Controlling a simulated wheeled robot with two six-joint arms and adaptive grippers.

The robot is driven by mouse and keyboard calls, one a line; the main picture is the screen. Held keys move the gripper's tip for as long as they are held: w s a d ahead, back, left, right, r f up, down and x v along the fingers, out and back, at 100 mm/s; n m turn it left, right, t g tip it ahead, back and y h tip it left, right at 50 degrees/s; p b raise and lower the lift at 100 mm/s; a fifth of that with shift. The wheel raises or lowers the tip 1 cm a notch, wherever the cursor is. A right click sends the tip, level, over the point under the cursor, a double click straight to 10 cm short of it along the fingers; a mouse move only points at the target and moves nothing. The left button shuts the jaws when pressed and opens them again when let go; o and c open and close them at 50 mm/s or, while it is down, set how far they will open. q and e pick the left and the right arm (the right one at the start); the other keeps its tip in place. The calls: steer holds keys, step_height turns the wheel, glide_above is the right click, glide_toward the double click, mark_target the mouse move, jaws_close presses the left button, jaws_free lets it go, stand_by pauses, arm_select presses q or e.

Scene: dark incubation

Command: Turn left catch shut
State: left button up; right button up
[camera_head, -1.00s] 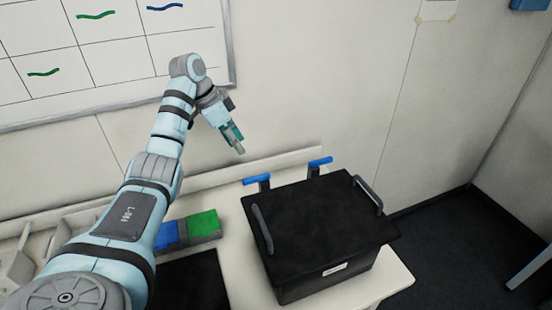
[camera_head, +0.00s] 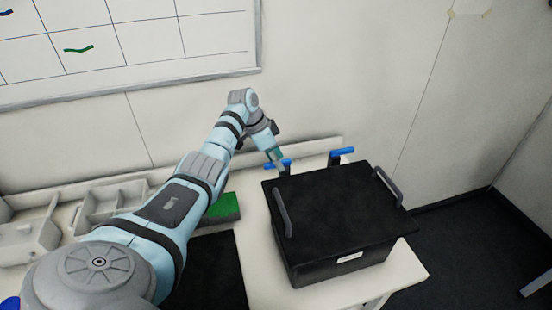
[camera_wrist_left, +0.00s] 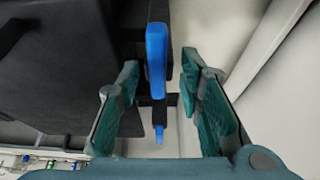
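The black box (camera_head: 340,215) stands on the pale table with its lid down. The left catch (camera_head: 284,164) has a blue handle on a dark post at the box's back left edge; the gripper partly covers it. The right catch (camera_head: 342,151) stands farther right along that edge. My left gripper (camera_head: 278,160) is at the left catch. In the left wrist view the gripper (camera_wrist_left: 160,85) is open, with the left catch's blue handle (camera_wrist_left: 156,55) between and ahead of its teal fingers; contact cannot be told. The right catch (camera_wrist_left: 159,135) shows smaller behind. My right gripper is not in view.
Two grey handles (camera_head: 281,212) (camera_head: 388,187) rise from the lid. A green block (camera_head: 225,207) and a dark mat (camera_head: 215,270) lie left of the box. Pale trays (camera_head: 100,205) stand farther left. The wall is close behind the catches.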

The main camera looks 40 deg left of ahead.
arm_select(q)
steer(key=shift+s+r, duration=0.2)
steer(key=shift+s, duration=0.1)
steer(key=c, duration=0.6)
jaws_close()
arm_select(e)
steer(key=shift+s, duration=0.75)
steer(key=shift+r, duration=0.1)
